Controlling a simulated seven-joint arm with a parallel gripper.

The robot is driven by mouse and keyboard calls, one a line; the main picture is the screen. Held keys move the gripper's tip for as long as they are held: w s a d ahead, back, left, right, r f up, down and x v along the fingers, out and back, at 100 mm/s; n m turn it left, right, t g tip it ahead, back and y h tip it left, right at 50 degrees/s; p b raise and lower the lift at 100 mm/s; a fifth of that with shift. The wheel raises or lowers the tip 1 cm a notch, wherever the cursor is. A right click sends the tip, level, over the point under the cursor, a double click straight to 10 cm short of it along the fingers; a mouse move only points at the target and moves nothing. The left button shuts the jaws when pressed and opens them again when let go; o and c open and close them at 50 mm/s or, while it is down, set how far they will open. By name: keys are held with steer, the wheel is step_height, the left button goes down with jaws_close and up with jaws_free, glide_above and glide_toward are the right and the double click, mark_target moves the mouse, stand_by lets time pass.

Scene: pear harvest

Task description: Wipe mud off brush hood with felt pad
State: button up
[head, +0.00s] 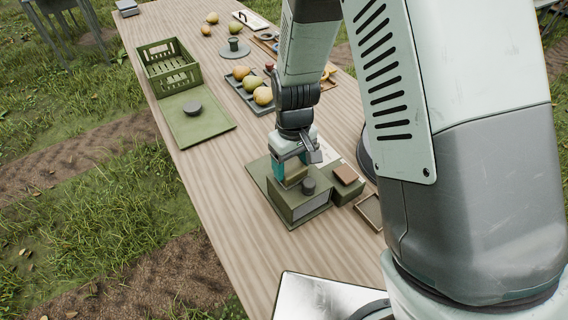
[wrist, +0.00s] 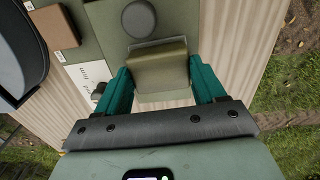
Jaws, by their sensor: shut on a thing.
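My gripper (wrist: 160,80) points down with its two teal fingers on either side of an olive-khaki block (wrist: 160,66), and is shut on it. I cannot tell for sure whether this block is the felt pad. In the head view my gripper (head: 291,172) is at the back left of a green box-shaped housing (head: 294,207), which looks like the brush hood. A dark round knob (head: 309,186) stands on the housing; it also shows in the wrist view (wrist: 138,18). Whether the block touches the housing is unclear. I cannot make out any mud.
A brown pad (head: 346,174) lies on a green block right of the housing, near a small open tray (head: 368,212). A green crate (head: 169,68), a green board (head: 190,125) and a tray of pears (head: 250,92) stand farther back. The table's left front is clear.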

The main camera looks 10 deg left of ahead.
steer(key=shift+w+d, duration=1.95)
steer(key=shift+s+a+f, duration=0.1)
steer(key=shift+s+a, duration=2.65)
steer(key=shift+a, duration=0.05)
steer(key=r, duration=0.2)
steer(key=shift+s+a+r, duration=0.25)
steer(key=shift+r, duration=2.85)
steer(key=shift+f, duration=0.15)
